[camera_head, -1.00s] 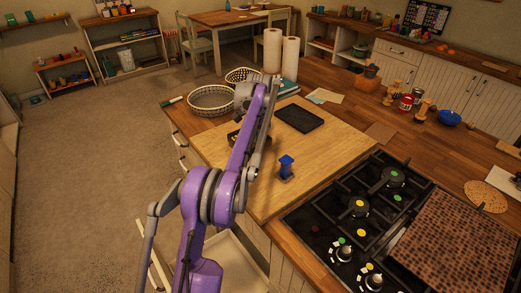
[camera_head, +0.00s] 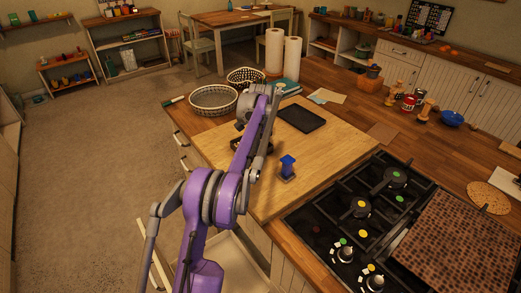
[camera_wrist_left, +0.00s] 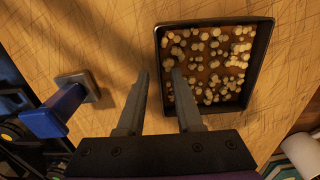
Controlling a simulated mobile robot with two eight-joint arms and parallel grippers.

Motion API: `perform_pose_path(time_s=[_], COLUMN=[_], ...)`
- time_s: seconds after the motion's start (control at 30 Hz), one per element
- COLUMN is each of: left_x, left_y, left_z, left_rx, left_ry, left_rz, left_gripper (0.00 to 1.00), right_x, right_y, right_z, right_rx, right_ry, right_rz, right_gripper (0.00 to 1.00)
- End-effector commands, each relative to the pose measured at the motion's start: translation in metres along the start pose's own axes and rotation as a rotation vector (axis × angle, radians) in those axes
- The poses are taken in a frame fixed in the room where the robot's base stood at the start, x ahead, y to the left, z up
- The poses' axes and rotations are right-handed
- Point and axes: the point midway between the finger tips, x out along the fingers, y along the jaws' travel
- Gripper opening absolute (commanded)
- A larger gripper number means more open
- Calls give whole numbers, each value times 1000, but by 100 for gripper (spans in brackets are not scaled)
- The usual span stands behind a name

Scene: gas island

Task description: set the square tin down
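The square tin (camera_wrist_left: 208,70) is dark-rimmed and holds a brown filling dotted with pale lumps. In the left wrist view it lies over the wooden board, right of centre. My left gripper (camera_wrist_left: 160,72) is open. Its fingers stand apart on either side of the line of the tin's near left wall, one outside and one over the filling; I see no clamping. In the head view a dark edge of the tin (camera_head: 237,141) shows beside my purple arm, which hides most of it. Whether its base touches the board is unclear. My right gripper is not in view.
A blue post on a square base (camera_head: 287,168) stands on the board (camera_head: 255,190), also in the wrist view (camera_wrist_left: 62,105). A flat black tray (camera_head: 302,118) lies behind it. The hob (camera_head: 350,215) is to the right, a white basket (camera_head: 213,99) at the back left.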

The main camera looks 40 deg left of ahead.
Motion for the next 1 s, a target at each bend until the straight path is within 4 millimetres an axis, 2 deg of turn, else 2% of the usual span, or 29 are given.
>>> perform_pose_path(time_s=[0.13, 0.27, 0.6, 0.7, 0.83, 1.0], left_x=[-3, -18, -91, -108, -120, -124], left_y=[0, 0, -1, -1, 0, 0], left_z=[0, 0, -1, -1, -1, 0], left_rx=[0, 0, 0, 0, 0, 0], left_ry=[0, 1, 3, 3, 1, 0], left_rz=[0, 0, -1, -2, -1, 0], left_gripper=[35, 35, 35, 35, 35, 35], right_x=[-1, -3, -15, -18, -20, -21], right_y=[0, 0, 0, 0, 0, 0], right_z=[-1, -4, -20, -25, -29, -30], right_rx=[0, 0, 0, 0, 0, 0], right_ry=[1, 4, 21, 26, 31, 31], right_rz=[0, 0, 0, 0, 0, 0], right_gripper=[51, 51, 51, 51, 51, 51])
